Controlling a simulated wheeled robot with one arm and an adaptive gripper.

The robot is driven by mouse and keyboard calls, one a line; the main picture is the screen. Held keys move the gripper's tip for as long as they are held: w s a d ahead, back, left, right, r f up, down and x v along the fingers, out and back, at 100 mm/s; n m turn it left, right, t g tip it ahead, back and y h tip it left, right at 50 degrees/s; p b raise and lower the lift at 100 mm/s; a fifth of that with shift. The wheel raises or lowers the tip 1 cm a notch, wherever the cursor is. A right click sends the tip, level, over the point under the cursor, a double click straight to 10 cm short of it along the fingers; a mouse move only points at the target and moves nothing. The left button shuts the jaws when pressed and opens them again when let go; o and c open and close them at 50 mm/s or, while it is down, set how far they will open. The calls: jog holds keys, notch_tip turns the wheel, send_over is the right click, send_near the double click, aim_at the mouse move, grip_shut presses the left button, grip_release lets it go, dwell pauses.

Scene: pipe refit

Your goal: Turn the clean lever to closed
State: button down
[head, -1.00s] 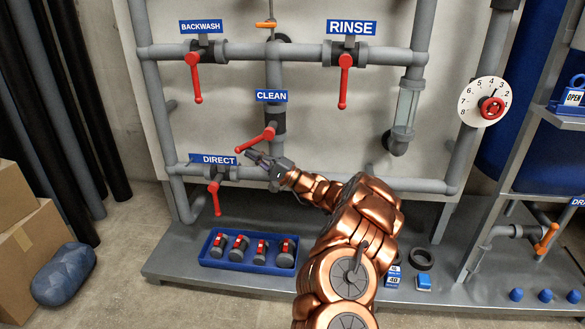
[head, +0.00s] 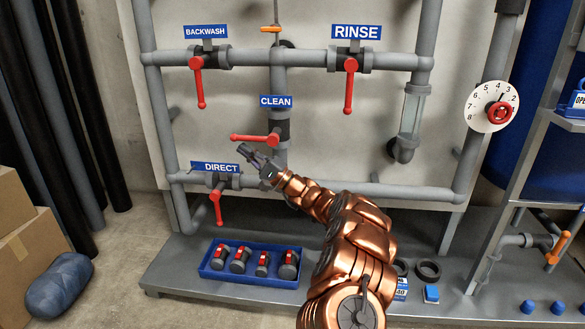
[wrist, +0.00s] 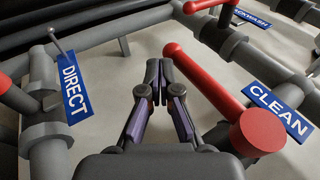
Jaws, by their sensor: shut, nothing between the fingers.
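The red clean lever (head: 254,138) sits on the vertical pipe below the CLEAN sign (head: 276,101). It points left, nearly horizontal and across the pipe. My gripper (head: 246,151) is shut and empty, just below the lever's left part in the head view. In the wrist view the lever (wrist: 215,85) runs diagonally to the right of my gripper (wrist: 159,64), with its hub (wrist: 258,132) at lower right. A gap shows between fingers and lever there. I cannot tell whether they touch.
The direct lever (head: 217,207) hangs down below left. The backwash lever (head: 200,87) and rinse lever (head: 349,90) hang down above. A blue tray (head: 250,279) with several red-handled valves stands on the grey base. A dial (head: 493,107) is at right.

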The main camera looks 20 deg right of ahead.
jog(key=shift+a+r, duration=0.15)
jog(key=shift+r, duration=0.15)
dwell(0.5)
notch_tip(320, 180, down, 14)
jog(key=s+a, duration=0.1)
jog(key=s, duration=0.1)
jog(key=shift+s+r, duration=0.15)
jog(key=shift+s, duration=0.05)
dwell(0.5)
